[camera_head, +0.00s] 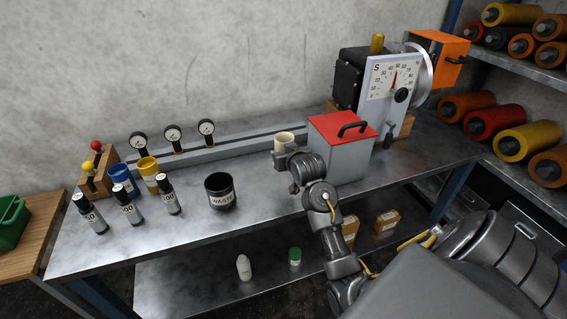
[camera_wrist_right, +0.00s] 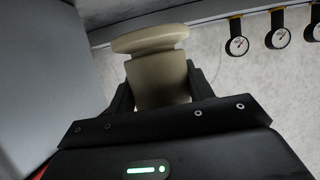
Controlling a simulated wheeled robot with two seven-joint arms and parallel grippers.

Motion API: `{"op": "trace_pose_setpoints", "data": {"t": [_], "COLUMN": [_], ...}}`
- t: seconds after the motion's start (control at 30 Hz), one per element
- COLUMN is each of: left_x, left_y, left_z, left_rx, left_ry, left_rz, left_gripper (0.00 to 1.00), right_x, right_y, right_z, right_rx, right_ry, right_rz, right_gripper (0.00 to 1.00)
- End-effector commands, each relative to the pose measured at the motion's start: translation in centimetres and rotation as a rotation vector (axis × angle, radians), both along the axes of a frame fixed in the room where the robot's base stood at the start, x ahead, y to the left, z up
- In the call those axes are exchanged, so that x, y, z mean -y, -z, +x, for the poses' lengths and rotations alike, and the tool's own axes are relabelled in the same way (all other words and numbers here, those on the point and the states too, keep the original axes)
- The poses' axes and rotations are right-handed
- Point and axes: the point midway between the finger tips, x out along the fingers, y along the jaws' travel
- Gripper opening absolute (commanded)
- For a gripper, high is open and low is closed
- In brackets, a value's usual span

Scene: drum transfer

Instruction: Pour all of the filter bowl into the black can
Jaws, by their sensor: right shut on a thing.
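The cream filter bowl (camera_head: 284,141) is upright above the bench, just left of the red-lidded box. My right gripper (camera_head: 279,156) is shut on it; in the right wrist view the bowl (camera_wrist_right: 158,72) sits between the two black fingers. Its contents cannot be made out. The black can (camera_head: 221,200), labelled WASTE, stands upright and open on the bench, to the left of and nearer than the bowl. The bowl is apart from the can. The inside of the can is dark. My left gripper is not in view.
A grey box with a red lid (camera_head: 343,128) stands close right of my right gripper. Several small bottles, a blue cup (camera_head: 121,178) and a yellow cup (camera_head: 148,173) stand left of the can. Gauges (camera_head: 173,134) line the back rail. Bench between can and gripper is clear.

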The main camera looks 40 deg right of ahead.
Motion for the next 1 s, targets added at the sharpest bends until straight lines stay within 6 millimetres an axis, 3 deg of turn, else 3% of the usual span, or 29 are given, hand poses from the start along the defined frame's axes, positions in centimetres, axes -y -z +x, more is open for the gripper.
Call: {"op": "trace_pose_setpoints", "data": {"t": [0.2,0.37,0.67,0.8,1.0], "left_x": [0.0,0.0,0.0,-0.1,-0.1], "left_y": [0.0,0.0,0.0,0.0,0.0], "left_z": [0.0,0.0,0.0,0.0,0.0], "left_rx": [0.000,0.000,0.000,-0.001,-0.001], "left_ry": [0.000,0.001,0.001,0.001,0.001], "left_rz": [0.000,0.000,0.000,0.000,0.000], "left_gripper": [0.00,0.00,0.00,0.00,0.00], "right_x": [-0.4,-2.6,-11.7,-16.1,-20.9], "right_y": [-1.0,-2.8,-9.5,-12.4,-15.2], "right_z": [0.1,0.6,0.6,-0.6,-3.0], "right_rx": [0.006,0.013,0.022,0.020,0.012], "right_ry": [-0.006,-0.041,-0.173,-0.235,-0.300], "right_rz": [-0.001,0.006,0.023,0.022,0.013], "right_gripper": [0.10,0.10,0.10,0.10,0.10]}}
